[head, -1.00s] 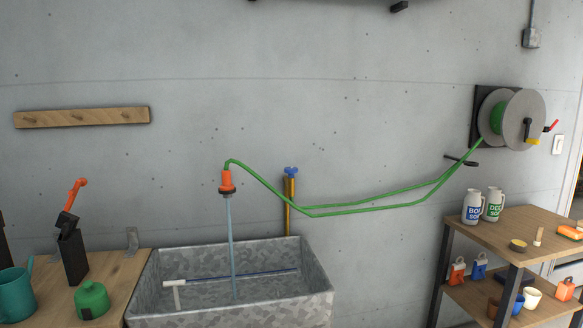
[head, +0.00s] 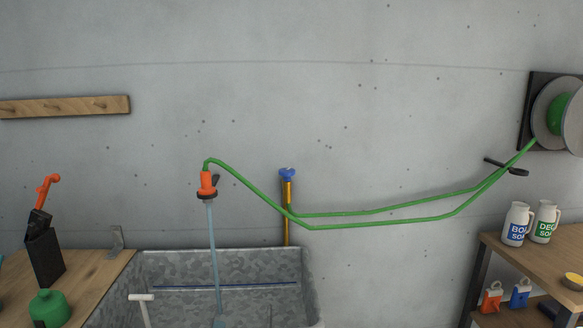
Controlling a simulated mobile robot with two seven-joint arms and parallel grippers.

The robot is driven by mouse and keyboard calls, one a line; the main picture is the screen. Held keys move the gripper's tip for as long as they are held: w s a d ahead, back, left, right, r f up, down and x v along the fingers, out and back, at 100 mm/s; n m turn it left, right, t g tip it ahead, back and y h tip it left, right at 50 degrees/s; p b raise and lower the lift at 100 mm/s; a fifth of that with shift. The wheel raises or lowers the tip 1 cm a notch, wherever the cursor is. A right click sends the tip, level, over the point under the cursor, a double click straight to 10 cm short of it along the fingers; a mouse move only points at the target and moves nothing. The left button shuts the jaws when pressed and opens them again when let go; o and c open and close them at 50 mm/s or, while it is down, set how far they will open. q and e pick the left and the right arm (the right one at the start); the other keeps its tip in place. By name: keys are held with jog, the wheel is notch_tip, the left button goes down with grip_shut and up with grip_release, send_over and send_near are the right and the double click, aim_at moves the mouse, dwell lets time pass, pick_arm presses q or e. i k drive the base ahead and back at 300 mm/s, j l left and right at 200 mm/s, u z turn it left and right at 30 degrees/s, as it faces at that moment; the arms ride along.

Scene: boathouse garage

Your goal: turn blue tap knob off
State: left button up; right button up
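The blue tap knob (head: 287,174) sits on top of an upright brass pipe (head: 287,212) against the wall, behind the galvanized sink (head: 312,285). A green hose (head: 390,211) passes in front of the pipe below the knob. The hose ends in an orange nozzle (head: 208,184) above the sink, and a pale stream of water (head: 214,255) runs down from it into the sink. Neither of my grippers shows in the head view.
A hose reel (head: 552,112) is mounted on the wall at right. A wooden shelf (head: 545,262) with two soap jugs stands below it. A wooden bench (head: 95,275) at left holds a black holder (head: 43,255) and a green container (head: 48,308). The wall around the knob is clear.

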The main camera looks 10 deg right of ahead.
aim_at(287, 172)
jog(key=i+l, duration=0.15)
jog(key=l, duration=0.2)
jog(key=i+l+u, duration=0.1)
jog(key=l, duration=0.25)
jog(key=i+l, duration=0.2)
jog(key=l, duration=0.15)
jog(key=i+l+u, duration=0.1)
jog(key=l, duration=0.25)
jog(key=i+l, duration=0.15)
jog(key=l, duration=0.2)
jog(key=i+l, duration=0.1)
jog(key=l, duration=0.25)
jog(key=u, duration=0.05)
